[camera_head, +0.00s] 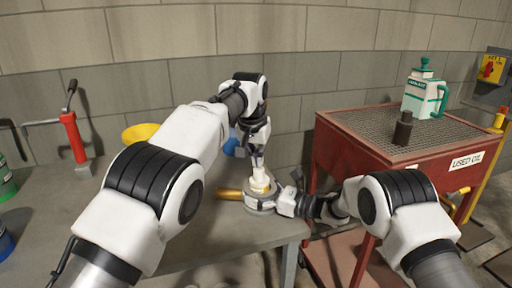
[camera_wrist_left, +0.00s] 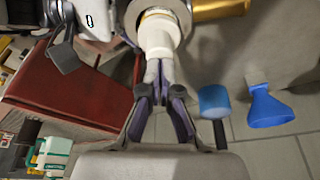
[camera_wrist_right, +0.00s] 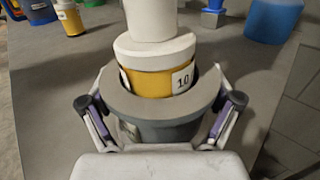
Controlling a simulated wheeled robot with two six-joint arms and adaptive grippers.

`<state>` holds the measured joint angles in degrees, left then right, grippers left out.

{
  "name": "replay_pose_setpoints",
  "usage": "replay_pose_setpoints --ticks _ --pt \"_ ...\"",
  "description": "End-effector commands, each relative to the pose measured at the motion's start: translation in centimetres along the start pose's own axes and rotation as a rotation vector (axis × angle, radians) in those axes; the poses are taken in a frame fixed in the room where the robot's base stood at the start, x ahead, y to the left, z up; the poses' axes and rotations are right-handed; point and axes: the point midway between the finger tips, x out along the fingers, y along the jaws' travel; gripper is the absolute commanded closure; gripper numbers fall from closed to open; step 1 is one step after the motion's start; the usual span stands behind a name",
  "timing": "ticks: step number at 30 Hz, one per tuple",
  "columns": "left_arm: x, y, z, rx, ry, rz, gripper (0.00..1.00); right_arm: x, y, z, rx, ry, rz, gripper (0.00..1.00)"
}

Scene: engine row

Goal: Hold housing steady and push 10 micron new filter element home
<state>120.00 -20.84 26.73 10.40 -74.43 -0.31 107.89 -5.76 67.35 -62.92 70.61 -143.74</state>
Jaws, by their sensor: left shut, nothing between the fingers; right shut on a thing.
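The grey housing (camera_head: 262,206) stands on the bench with its wide rim up. The filter element (camera_wrist_right: 158,75) sits in its mouth, with a white cap and a yellow band marked "10" showing above the rim. A narrower white cylinder (camera_wrist_right: 151,18) rises from the cap. It also shows in the left wrist view (camera_wrist_left: 159,38). My left gripper (camera_wrist_left: 158,75) is shut and empty, fingers pointing down at the top of that white cylinder; I cannot tell if they touch. My right gripper (camera_wrist_right: 162,118) is shut around the housing below its rim. The element's lower part is hidden inside.
A gold cylinder (camera_head: 229,194) lies beside the housing. A blue funnel (camera_wrist_left: 268,107) and a blue-headed tool (camera_wrist_left: 214,102) are close by. A red used-oil table (camera_head: 340,150) stands at right with a green-and-white jug (camera_head: 421,95). A yellow bowl (camera_head: 140,132) is at left.

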Motion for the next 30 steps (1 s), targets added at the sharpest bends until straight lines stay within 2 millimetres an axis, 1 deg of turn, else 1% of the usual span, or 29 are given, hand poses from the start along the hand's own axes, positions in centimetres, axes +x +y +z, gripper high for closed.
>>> replay_pose_setpoints --ticks 1,5,14,23,26,30 --pt "0.6 0.0 0.0 0.0 -0.001 0.0 1.0 0.0 0.0 0.1 0.0 -0.001 -0.001 0.69" --pt "1.2 0.0 0.0 0.0 0.0 0.0 1.0 0.0 0.0 0.1 0.0 -0.001 -0.001 0.69" --pt "1.2 0.0 0.0 0.0 0.001 -0.001 1.0 0.0 0.0 0.0 0.0 0.0 -0.001 0.69" --pt "1.7 0.0 0.2 0.0 0.0 -0.001 1.0 0.0 0.0 0.0 0.001 0.0 -0.001 0.69" --pt "1.5 0.0 0.1 0.0 0.001 0.0 1.0 0.0 0.0 0.0 0.0 0.0 0.0 0.69" --pt "0.3 0.0 -0.3 0.0 0.002 0.0 1.0 0.0 0.0 0.0 0.0 0.0 0.0 0.69"
